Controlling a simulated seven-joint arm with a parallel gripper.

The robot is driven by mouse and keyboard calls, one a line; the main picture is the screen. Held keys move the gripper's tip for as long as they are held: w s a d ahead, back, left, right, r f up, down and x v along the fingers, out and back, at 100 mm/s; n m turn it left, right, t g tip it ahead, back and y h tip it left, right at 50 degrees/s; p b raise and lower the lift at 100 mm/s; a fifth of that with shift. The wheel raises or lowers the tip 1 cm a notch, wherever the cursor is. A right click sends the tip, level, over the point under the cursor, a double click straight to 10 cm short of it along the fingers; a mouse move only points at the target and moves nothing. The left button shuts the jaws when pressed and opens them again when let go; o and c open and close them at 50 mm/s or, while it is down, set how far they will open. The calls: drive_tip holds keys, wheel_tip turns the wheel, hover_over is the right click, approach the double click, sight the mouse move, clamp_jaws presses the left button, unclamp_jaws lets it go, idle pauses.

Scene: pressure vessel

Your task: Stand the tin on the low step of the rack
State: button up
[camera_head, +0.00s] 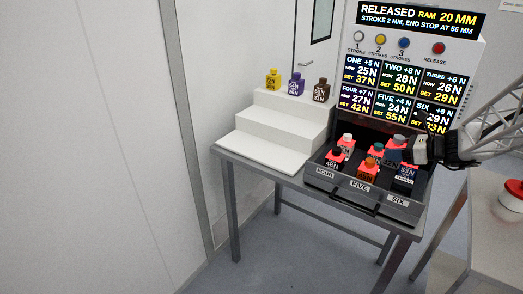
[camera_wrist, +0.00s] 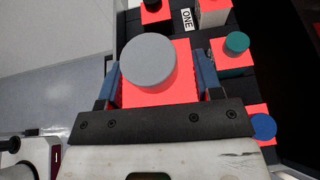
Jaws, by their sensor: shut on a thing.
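The white rack (camera_head: 266,153) has three steps. Its low front step and middle step are bare. My gripper (camera_head: 396,155) is over the right part of the dark tray, at the level of the things in it. In the wrist view, my gripper (camera_wrist: 160,80) is shut on a red square-bodied thing with a round grey top (camera_wrist: 148,62), which I take for the tin. The blue finger pads lie on its left and right sides. Its lower part is hidden, and I cannot tell whether it touches the tray floor.
The tray (camera_head: 325,190) holds several red pieces with coloured tops, some close to my gripper. Yellow (camera_head: 273,79), purple (camera_head: 295,83) and brown (camera_head: 320,90) bottle-shaped weights stand on the top step. A display panel (camera_head: 405,75) rises behind the tray.

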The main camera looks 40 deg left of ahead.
drive_tip(key=s+a+m+t, duration=0.1)
drive_tip(key=s+a, duration=0.1)
drive_tip(key=a, duration=0.9)
drive_tip(key=s+a, duration=0.2)
drive_tip(key=a, duration=1)
drive_tip(key=s+a+f+n+g, duration=0.1)
drive_tip(key=s+a+f, duration=0.5)
drive_tip(key=s+a, duration=0.3)
drive_tip(key=a, duration=0.3)
drive_tip(key=shift+s+f, duration=0.15)
drive_tip(key=shift+s, duration=0.2)
drive_tip(key=shift+a, duration=0.15)
drive_tip(key=w+a, duration=0.3)
drive_tip(key=w+a+f, duration=0.1)
drive_tip(key=w+a, duration=0.7)
drive_tip(key=shift+w+f, duration=0.25)
drive_tip(key=shift+f, duration=1.75)
drive_tip(key=shift+f, duration=0.15)
